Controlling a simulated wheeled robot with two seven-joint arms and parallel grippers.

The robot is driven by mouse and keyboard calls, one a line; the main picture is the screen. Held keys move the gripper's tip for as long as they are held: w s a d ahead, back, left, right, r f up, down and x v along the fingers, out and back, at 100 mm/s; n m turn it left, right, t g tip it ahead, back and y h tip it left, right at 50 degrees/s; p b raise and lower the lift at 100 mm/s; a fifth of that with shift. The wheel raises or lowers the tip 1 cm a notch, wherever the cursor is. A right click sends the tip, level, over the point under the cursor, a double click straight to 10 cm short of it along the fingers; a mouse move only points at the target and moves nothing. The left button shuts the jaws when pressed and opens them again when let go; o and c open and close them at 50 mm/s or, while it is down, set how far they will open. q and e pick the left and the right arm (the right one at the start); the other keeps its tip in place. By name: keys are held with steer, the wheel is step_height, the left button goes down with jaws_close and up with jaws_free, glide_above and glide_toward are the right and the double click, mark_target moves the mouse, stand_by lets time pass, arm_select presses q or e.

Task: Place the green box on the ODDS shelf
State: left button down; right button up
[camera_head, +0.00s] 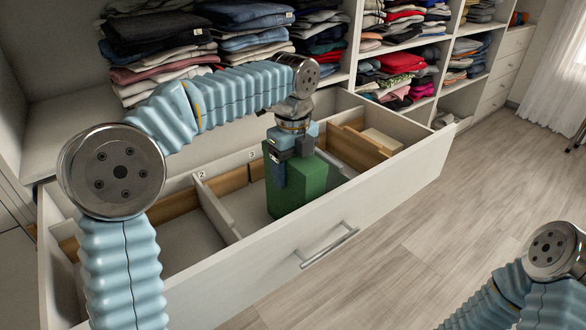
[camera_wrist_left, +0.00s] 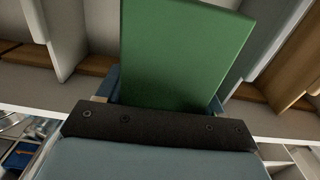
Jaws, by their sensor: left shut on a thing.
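The green box (camera_head: 300,182) is upright in the middle section of an open white drawer (camera_head: 318,246). My left gripper (camera_head: 290,165) is shut on the box, holding it from its upper left side. I cannot tell whether the box touches the drawer floor. In the left wrist view the green box (camera_wrist_left: 182,55) fills the upper middle, between the fingers. Small number labels, 2 and 3, mark the drawer's back edge. No label reading ODDS is legible. My right arm shows at the lower right of the head view, but its gripper is out of frame.
White dividers (camera_head: 217,208) split the drawer into sections. A wooden tray (camera_head: 362,147) is in the right part. Shelves of folded clothes (camera_head: 162,50) stand behind and above the drawer. The wooden floor (camera_head: 480,180) to the right is clear.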

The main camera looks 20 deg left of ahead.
arm_select(q)
steer(key=shift+f, duration=0.1)
steer(key=shift+c, duration=0.8)
jaws_free()
